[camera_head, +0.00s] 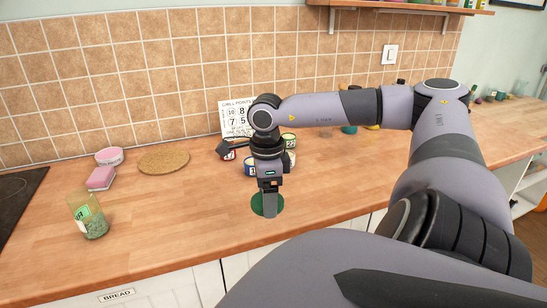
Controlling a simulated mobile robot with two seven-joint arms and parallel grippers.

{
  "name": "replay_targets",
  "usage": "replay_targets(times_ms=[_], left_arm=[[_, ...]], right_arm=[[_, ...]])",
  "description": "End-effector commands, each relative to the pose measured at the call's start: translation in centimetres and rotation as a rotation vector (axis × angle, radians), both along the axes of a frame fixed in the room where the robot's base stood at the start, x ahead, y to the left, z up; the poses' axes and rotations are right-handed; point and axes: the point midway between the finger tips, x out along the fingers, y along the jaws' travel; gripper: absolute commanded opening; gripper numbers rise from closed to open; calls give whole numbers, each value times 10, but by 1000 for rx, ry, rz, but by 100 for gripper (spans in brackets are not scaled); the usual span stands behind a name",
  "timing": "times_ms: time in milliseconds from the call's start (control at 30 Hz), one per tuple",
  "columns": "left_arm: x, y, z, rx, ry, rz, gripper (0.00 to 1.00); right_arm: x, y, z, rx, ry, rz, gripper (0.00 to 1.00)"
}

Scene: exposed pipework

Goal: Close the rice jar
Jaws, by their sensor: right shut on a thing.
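A glass jar (90,221) with a green and white label and greenish contents stands upright on the wooden counter at the left. Its top shows no lid. My right gripper (269,187) points down near the counter's front, well to the right of the jar. It is shut on a round green lid (259,205), partly hidden behind the fingers. I cannot tell if the lid touches the counter. My left gripper is not in view.
A pink sponge (101,178), a pink round container (109,155) and a cork mat (164,160) lie behind the jar. Several small cans (250,165) stand behind my right wrist, before a number card (234,118). A black hob (18,200) is at far left. Counter between jar and gripper is clear.

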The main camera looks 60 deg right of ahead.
Motion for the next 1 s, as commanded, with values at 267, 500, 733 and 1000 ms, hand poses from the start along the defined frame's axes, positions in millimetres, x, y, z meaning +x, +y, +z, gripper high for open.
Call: replay_targets(times_ms=[267,500,733,1000], left_arm=[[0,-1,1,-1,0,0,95],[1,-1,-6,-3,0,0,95],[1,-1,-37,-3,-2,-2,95],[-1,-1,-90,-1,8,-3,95]], right_arm=[[23,75,-44,5,-12,756,49],[51,147,-58,-2,-10,1389,49],[74,216,-79,-7,-5,1986,49],[83,260,-116,-4,0,2396,49]])
